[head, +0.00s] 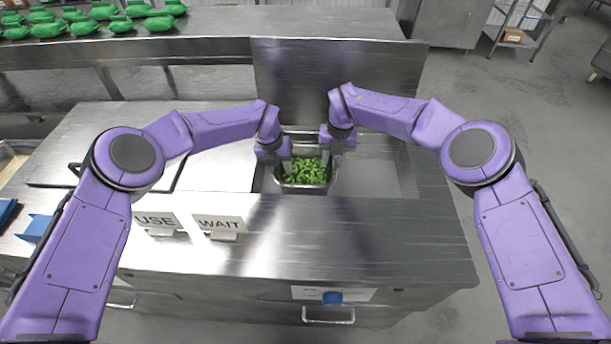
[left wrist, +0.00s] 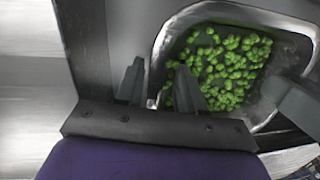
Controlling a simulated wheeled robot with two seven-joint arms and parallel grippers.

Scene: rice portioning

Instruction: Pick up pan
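The pan (head: 303,187) is a steel rectangular pan holding chopped green pieces, set in the counter's well. My left gripper (head: 281,175) is at its left side. In the left wrist view, the left gripper (left wrist: 160,75) has its two dark fingers apart, one outside the pan's rim (left wrist: 162,50) and one over the green food (left wrist: 225,65). I cannot tell whether they touch the rim. My right gripper (head: 331,168) is at the pan's right side; its fingers are too small and hidden to read. A grey part at the right of the left wrist view is probably its finger.
The steel counter (head: 340,235) is bare in front of the well. Signs reading USE (head: 155,221) and WAIT (head: 218,223) stand left of centre. An upright steel panel (head: 335,70) rises behind the well. Green bags (head: 85,27) lie on the back table.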

